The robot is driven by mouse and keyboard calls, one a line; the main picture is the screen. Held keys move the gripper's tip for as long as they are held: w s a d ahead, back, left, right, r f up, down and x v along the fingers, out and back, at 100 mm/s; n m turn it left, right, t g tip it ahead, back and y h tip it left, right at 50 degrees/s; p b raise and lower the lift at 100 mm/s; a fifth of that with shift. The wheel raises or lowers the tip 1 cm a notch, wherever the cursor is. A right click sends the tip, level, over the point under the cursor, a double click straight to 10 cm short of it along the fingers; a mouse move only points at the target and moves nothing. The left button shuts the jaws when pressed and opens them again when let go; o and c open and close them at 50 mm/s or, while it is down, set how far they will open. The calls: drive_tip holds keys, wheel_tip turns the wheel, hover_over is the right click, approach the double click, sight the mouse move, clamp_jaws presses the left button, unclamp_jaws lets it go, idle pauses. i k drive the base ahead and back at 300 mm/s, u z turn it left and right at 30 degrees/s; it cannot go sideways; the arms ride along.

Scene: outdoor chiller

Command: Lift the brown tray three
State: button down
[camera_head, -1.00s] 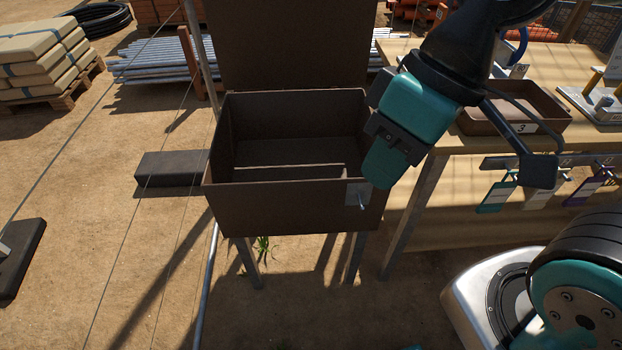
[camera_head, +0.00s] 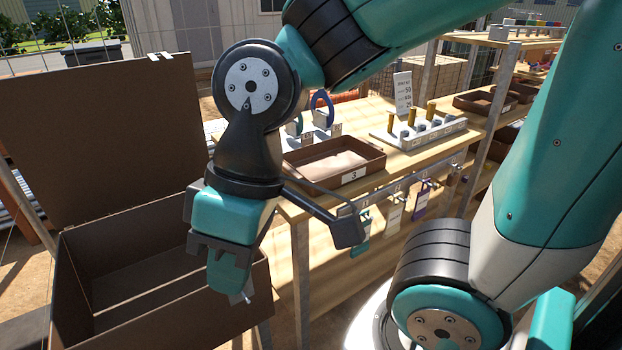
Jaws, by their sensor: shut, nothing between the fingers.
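The brown tray three (camera_head: 365,172) is a shallow tray with a white label "3" on its front. It sits on the wooden table, near the front edge, and looks empty. My gripper (camera_head: 232,290) points down in front of the big brown box's right side, left of and nearer than the tray. It is apart from the tray and holds nothing visible. The fingertips are partly hidden by the gripper's own body. Part of the tray's left side is close behind my wrist in the picture.
The open brown box (camera_head: 165,325) with its lid raised (camera_head: 105,140) stands at the left. A pegged rack (camera_head: 418,133) and a sign (camera_head: 403,92) stand right of the tray. Coloured tags (camera_head: 361,236) hang from the table's front rail. More brown trays (camera_head: 487,103) lie farther right.

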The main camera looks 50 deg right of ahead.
sight(332, 165)
drive_tip(key=z, duration=2.45)
drive_tip(key=i, duration=1)
drive_tip(key=u, duration=1.95)
